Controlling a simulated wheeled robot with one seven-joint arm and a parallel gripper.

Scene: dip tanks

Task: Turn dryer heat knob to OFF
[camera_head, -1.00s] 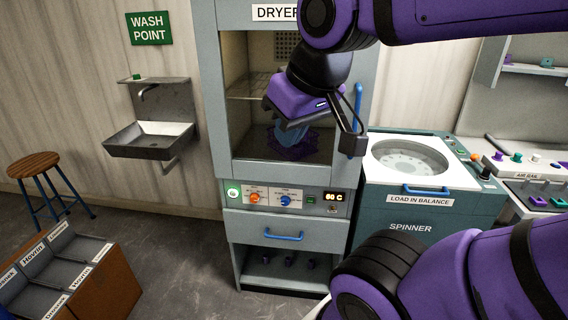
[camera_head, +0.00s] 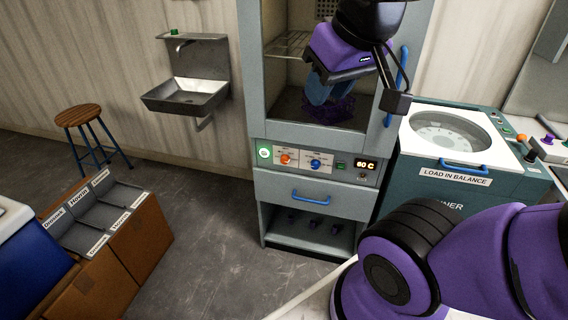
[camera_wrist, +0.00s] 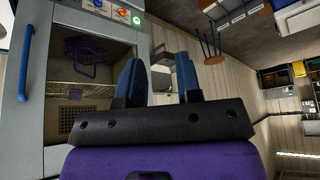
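The dryer (camera_head: 258,120) stands in the middle of the head view. Its control panel has an orange knob (camera_head: 286,159) and a blue knob (camera_head: 315,164); their small labels are too blurred to read, so I cannot tell which is heat. A lit display (camera_head: 366,163) shows a temperature in C. My gripper (camera_head: 322,98) is in front of the dryer window, above the panel and apart from the knobs. In the wrist view my gripper (camera_wrist: 157,62) has its two blue fingers apart with nothing between them. The orange knob also shows at that view's top (camera_wrist: 122,12).
A blue door handle (camera_head: 396,88) sticks out right of the window, and a blue drawer handle (camera_head: 309,197) below the panel. A spinner (camera_head: 456,172) stands right, a sink (camera_head: 186,97) left. Labelled bins (camera_head: 140,240) and a stool (camera_head: 80,116) are at left. Floor between is free.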

